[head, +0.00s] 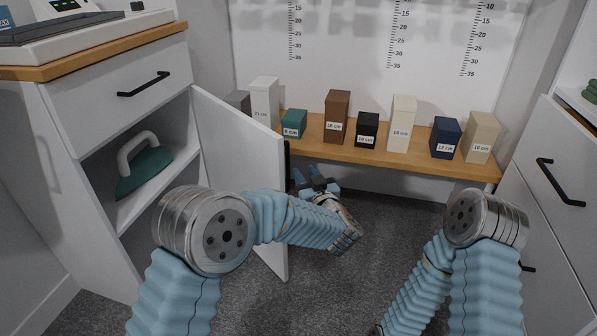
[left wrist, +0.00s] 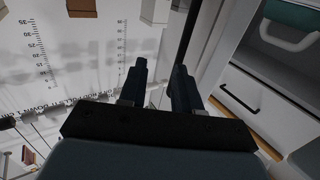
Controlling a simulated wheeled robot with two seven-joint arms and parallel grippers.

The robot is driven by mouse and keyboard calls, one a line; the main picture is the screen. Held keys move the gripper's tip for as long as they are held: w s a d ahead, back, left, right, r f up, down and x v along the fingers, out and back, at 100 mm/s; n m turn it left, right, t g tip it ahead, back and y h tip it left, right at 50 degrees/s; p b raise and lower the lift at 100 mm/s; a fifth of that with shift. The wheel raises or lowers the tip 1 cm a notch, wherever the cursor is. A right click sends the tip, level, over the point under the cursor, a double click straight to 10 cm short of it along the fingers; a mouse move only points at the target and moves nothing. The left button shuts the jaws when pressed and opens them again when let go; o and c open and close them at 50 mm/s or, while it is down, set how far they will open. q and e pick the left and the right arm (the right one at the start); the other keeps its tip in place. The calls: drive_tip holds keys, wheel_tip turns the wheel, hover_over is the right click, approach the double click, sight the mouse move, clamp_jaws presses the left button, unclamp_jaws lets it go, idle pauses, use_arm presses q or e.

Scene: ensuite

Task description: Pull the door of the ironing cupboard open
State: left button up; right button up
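The ironing cupboard (head: 128,214) stands at the left of the head view. Its white door (head: 246,150) stands wide open, swung out from the cupboard front. A teal iron with a grey handle (head: 143,172) sits on the shelf inside and also shows in the left wrist view (left wrist: 290,18). The door's black handle (head: 287,160) shows edge-on near the door's free edge. My left gripper (head: 309,175) is beside the handle, fingers apart and empty. In the left wrist view, a dark upright bar (left wrist: 189,38) shows by the right finger. My right gripper is out of view below.
A wooden bench (head: 370,156) with several labelled blocks stands along the back wall. A white drawer unit (head: 545,215) is at the right. A closed drawer (head: 137,77) lies above the cupboard opening. Grey carpet (head: 340,270) between them is clear apart from my arms.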

use_arm(q)
drive_tip(key=s+d, duration=0.6)
drive_tip(key=shift+d, duration=0.3)
idle(0.4)
